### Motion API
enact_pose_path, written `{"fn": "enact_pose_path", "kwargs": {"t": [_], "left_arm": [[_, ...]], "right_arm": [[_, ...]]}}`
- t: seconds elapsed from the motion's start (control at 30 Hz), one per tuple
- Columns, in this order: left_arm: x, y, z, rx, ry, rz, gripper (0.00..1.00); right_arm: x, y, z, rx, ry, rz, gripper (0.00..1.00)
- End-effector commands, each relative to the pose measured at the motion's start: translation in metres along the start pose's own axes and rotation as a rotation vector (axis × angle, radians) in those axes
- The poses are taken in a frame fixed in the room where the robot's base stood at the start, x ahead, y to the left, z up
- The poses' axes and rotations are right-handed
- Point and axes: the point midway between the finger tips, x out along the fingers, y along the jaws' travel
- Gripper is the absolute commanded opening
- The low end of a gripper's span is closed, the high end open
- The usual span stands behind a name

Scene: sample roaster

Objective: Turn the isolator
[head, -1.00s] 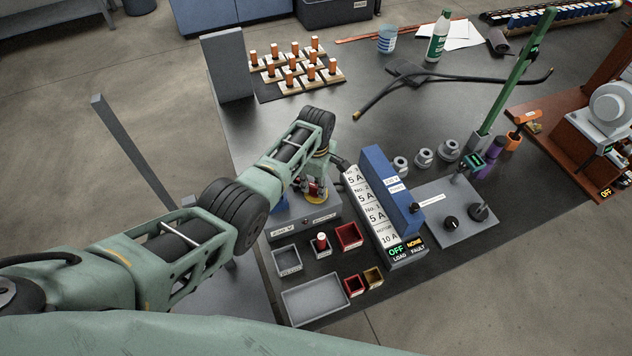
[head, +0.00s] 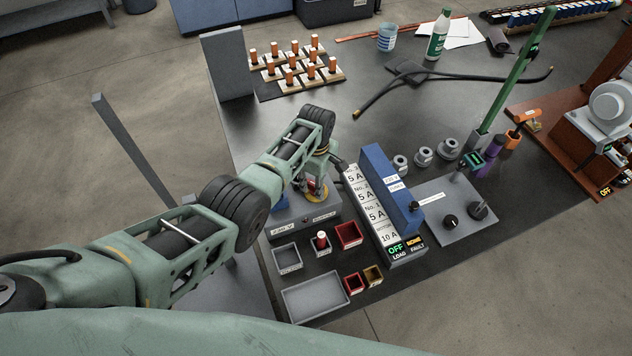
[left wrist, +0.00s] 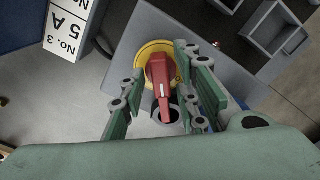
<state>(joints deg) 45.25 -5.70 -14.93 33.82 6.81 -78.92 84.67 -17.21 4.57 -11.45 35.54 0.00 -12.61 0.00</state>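The isolator is a red handle (left wrist: 160,80) on a round yellow plate (left wrist: 152,52), fixed to the top of a grey box (head: 300,226). In the left wrist view the handle points toward the bottom of the picture, with a white mark near its tip. My left gripper (left wrist: 161,100) is open, with one finger on each side of the handle. A gap shows on the left side; contact on the right is unclear. In the head view my left gripper (head: 308,184) is over the box and partly hides the handle. My right gripper is not in view.
A row of labelled fuse units (head: 372,215) with a blue block (head: 388,185) stands close to the right of the box. Small trays, including a grey one (head: 315,298), lie in front. A green bottle (head: 438,38) stands at the back.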

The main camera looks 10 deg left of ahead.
Motion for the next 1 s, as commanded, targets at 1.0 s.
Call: {"fn": "enact_pose_path", "kwargs": {"t": [1.0], "left_arm": [[-0.103,0.000,0.000,0.000,0.001,0.001,0.34]], "right_arm": [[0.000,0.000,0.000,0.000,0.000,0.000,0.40]]}}
